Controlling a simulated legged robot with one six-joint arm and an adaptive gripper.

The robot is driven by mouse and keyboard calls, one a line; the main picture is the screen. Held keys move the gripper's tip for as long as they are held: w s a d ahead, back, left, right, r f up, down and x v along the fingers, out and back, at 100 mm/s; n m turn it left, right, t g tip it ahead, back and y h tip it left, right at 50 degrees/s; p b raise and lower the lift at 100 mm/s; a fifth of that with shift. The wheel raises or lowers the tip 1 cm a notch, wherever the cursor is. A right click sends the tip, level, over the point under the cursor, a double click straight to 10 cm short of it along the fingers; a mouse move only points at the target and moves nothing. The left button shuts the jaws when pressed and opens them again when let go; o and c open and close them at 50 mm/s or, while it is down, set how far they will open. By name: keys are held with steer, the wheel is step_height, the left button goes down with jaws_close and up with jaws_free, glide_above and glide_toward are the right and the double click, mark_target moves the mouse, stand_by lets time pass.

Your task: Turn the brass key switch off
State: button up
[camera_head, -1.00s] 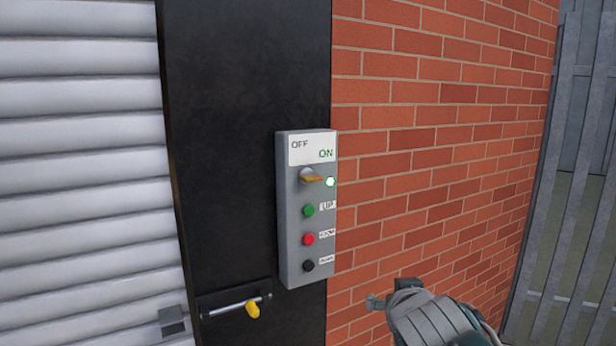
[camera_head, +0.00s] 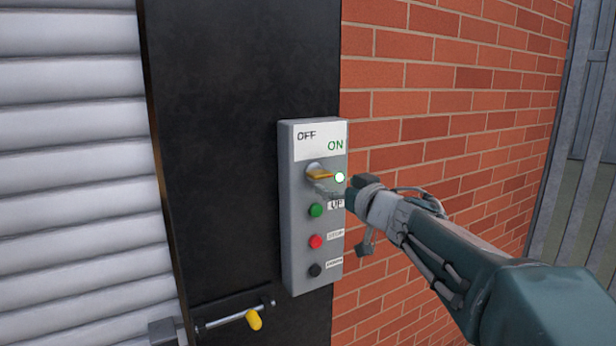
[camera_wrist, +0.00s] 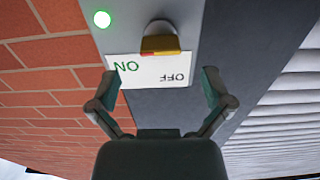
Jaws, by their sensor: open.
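The brass key switch (camera_head: 319,173) sits near the top of a grey control box, under a white label reading OFF on the left and ON on the right. Its handle points right, toward the ON side, and a lit green-white lamp (camera_head: 339,178) is beside it. In the wrist view the key (camera_wrist: 160,44) appears upside down, ahead of and between the fingers, with the lamp (camera_wrist: 102,19) to its left. My gripper (camera_wrist: 163,88) is open and empty, with its fingers apart on either side of the label. In the head view my arm reaches the box from the right.
The grey box (camera_head: 286,215) also carries a green UP button (camera_head: 316,210), a red button (camera_head: 316,241) and a black button (camera_head: 315,270). A bolt with a yellow knob (camera_head: 254,319) is below. A brick wall (camera_head: 440,90) is right, a white shutter (camera_head: 65,180) left.

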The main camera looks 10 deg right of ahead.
mark_target(320, 173)
steer(key=x, duration=0.6)
steer(key=shift+w+a, duration=0.1)
steer(key=shift+w, duration=0.1)
steer(key=c, duration=1.1)
